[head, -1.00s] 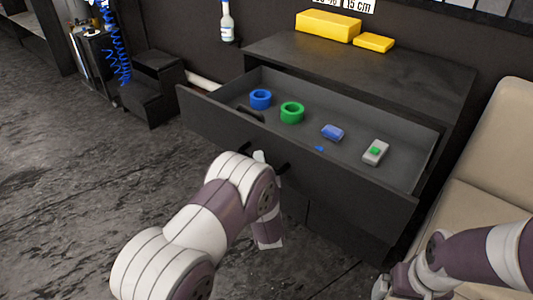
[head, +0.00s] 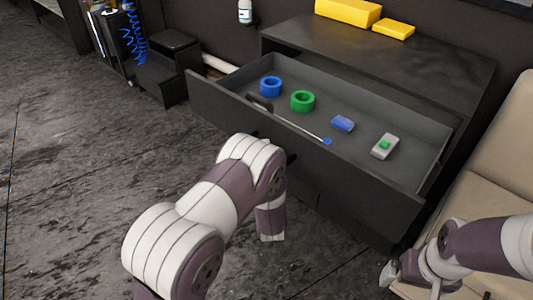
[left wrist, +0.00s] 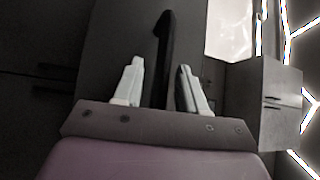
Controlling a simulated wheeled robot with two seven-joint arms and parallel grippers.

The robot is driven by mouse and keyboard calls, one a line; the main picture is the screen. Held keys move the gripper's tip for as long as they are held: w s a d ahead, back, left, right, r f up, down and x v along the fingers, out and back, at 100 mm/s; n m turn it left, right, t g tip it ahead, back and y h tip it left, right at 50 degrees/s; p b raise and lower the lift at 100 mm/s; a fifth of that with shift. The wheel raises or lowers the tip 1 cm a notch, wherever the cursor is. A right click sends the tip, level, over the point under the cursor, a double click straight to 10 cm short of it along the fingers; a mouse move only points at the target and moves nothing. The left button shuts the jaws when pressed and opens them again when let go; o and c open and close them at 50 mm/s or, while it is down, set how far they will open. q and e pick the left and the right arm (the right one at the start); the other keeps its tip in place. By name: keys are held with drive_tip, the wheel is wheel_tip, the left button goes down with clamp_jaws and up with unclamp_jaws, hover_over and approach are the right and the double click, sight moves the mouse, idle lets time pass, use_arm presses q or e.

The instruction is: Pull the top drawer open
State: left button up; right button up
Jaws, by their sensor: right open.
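The top drawer (head: 300,150) of the dark cabinet (head: 395,60) stands well out, and its inside shows from above. My left arm reaches to the drawer's front; in the head view its gripper is hidden behind the arm. In the left wrist view, my left gripper (left wrist: 160,88) has its two pale fingers apart, with a dark bar handle (left wrist: 166,50) between them. Gaps show beside the handle; firm contact is not visible. My right gripper (head: 388,276) is open and empty at the lower right, by the beige seat.
In the drawer lie a blue ring (head: 270,86), a green ring (head: 302,101), a thin rod with a blue end (head: 327,141), a blue block (head: 343,123) and a grey-green device (head: 385,146). A beige seat (head: 485,190) is close right. Floor (head: 90,190) at left is clear.

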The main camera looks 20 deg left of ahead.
use_arm(q)
drive_tip(key=shift+d, duration=0.1)
drive_tip(key=p+v, duration=0.1)
drive_tip(key=v, duration=1.1)
drive_tip(key=shift+s, duration=0.35)
